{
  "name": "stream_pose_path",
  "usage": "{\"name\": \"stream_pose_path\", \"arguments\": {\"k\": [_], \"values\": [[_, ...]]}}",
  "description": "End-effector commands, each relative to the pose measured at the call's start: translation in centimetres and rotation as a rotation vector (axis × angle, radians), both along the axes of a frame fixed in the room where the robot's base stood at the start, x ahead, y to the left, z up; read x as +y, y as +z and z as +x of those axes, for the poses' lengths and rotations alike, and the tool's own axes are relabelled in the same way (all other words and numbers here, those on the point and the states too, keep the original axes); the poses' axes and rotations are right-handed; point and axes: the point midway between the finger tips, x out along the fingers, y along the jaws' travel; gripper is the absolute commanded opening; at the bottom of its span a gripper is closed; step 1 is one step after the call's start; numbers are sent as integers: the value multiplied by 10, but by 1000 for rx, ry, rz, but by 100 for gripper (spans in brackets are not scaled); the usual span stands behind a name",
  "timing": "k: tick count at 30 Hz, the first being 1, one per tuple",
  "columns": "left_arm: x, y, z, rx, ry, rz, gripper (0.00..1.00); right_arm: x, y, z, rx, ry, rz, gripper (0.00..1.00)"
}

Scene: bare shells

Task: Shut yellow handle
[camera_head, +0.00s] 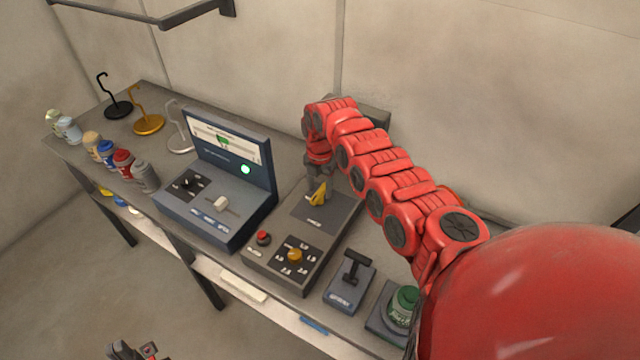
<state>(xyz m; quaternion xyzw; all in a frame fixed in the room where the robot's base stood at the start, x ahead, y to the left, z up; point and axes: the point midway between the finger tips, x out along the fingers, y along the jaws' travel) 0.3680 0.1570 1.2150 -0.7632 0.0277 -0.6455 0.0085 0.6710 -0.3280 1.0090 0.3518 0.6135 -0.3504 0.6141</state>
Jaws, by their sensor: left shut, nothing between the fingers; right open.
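The yellow handle (317,195) stands up from the flat dark top of a grey control box (342,212) on the workbench. My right gripper (318,176) reaches over from the right and points down just above and behind the handle. It is open; its fingers are small and partly hidden by the wrist, and I cannot tell whether they touch the handle. My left gripper (133,351) is at the bottom edge, low in front of the bench, partly cut off. It is shut and empty, far from the handle.
A blue console with a screen (228,142) stands left of the control box. A red button (263,238) and an orange knob (295,255) are on the box's front. A black lever (355,262) and a green-topped device (403,305) stand to the right. Bottles and hooked stands are at left.

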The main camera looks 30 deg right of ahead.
Motion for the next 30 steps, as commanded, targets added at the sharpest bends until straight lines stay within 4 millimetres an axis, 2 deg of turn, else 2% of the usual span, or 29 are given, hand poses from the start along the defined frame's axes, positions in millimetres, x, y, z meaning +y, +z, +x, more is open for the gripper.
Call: {"name": "stream_pose_path", "arguments": {"k": [9,18,19,30], "values": [[0,1,0,0,0,0,0,0,-3,0,0,0,-1,57],[0,1,0,0,0,0,0,0,-3,0,1,0,-1,4],[0,1,0,0,0,0,0,-1,-3,0,1,0,-1,0],[0,-1,0,0,0,0,0,-1,-3,0,1,-16,0,0]]}}
